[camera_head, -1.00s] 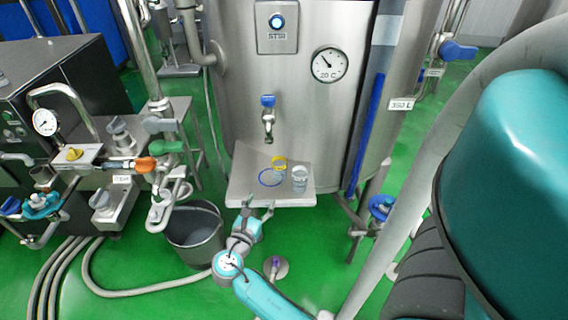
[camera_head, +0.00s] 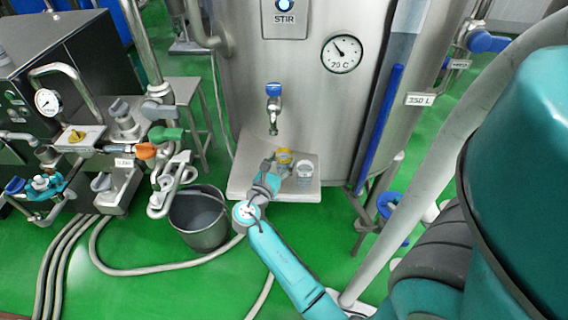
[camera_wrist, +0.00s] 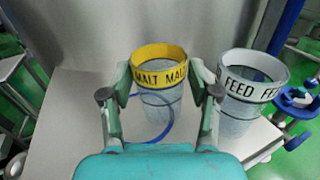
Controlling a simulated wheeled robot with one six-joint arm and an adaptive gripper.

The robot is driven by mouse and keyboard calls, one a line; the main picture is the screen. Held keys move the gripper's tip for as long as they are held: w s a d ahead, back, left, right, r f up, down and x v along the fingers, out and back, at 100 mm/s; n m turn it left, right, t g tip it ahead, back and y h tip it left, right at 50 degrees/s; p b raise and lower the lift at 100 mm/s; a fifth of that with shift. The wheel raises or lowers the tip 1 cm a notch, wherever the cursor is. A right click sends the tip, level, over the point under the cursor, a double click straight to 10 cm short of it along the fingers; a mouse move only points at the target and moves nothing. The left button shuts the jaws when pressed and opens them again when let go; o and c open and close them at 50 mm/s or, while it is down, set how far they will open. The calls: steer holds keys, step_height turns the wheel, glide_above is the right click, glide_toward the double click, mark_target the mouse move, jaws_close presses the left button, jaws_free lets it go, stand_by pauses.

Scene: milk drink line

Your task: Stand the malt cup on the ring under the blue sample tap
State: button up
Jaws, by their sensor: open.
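The malt cup, clear with a yellow band reading MALT (camera_wrist: 160,68), stands upright on the steel shelf (camera_wrist: 72,110) under the tank. It also shows in the head view (camera_head: 284,156). My gripper (camera_wrist: 160,92) is open, with one finger on each side of the cup; I cannot tell whether they touch it. The blue ring (camera_wrist: 133,125) lies flat on the shelf, left of the cup and partly behind it and a finger in the wrist view. My arm hides it in the head view. The blue sample tap (camera_head: 273,92) is on the tank above the shelf.
A clear cup with a white FEED band (camera_wrist: 251,75) stands close to the right of the malt cup. It also shows in the head view (camera_head: 304,170). The tank wall (camera_head: 302,110) rises behind the shelf. A grey bucket (camera_head: 200,220) stands at lower left.

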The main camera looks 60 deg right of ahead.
mark_target(287, 152)
steer(key=shift+d+f, duration=0.1)
steer(key=shift+d, duration=2.3)
steer(key=shift+c, duration=0.3)
steer(key=c, duration=0.9)
steer(key=shift+c, duration=1)
jaws_close()
